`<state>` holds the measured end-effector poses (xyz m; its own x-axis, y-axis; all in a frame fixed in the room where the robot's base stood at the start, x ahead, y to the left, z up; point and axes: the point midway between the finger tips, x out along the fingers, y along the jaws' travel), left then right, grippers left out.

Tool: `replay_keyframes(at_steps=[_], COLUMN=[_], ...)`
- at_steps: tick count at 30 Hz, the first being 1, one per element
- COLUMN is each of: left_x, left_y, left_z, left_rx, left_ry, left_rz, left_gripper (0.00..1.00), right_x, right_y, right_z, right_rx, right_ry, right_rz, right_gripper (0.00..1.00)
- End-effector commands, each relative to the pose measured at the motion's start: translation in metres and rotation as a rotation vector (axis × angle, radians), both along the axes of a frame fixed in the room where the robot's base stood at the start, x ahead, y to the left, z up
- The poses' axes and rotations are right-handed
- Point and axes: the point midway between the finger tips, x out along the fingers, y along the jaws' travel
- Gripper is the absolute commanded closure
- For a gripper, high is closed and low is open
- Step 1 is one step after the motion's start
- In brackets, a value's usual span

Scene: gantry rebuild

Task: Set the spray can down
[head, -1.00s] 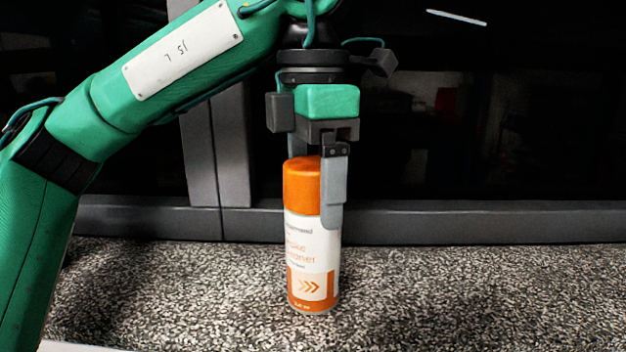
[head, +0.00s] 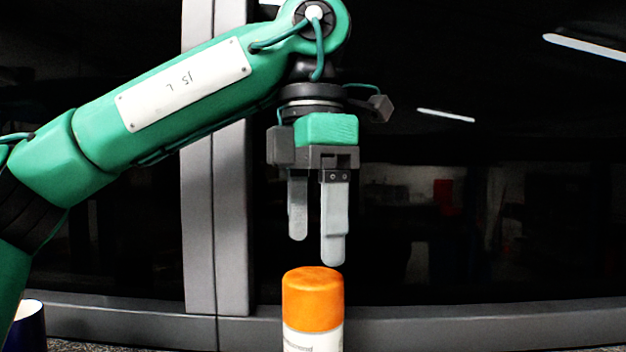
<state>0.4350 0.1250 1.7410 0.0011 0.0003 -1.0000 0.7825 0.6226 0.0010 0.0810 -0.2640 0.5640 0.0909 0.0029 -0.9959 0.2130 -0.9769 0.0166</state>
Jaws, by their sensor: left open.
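The spray can (head: 313,304) has an orange cap and a white body with print. It stands upright at the bottom middle of the head view, its lower part cut off by the frame edge. My left gripper (head: 316,250) is above the can, fingers pointing down. It is open and empty, with its fingertips just over the cap and apart from it in the picture. My right gripper is not in view.
A dark blue cup-like object (head: 28,328) with a pale inside shows at the lower left, partly behind my arm. A grey window frame (head: 230,180) and dark glass stand behind. Only a thin strip of the speckled counter (head: 110,346) shows.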

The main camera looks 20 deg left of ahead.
Motion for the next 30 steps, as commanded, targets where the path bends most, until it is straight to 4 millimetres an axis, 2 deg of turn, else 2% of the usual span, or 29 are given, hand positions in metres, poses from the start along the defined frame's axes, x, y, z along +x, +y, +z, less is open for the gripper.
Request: replay_keyframes(at_steps=[3,11,27,30], left_x=[0.0,0.0,0.0,0.0], left_y=[0.0,0.0,0.0,-0.005], left_z=[0.019,0.041,0.045,0.042], left_rx=[0.0,0.001,-0.001,-0.005], left_ry=[-0.003,-0.001,0.001,-0.009], left_rz=[0.003,0.001,0.0,-0.013], left_gripper=[0.19,0.19,0.19,0.19], right_x=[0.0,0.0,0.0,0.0], right_y=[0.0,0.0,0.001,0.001], right_z=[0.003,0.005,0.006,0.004], right_rx=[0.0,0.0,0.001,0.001], right_ry=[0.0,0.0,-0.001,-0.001], right_rz=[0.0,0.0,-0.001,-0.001], right_gripper=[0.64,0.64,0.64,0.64])
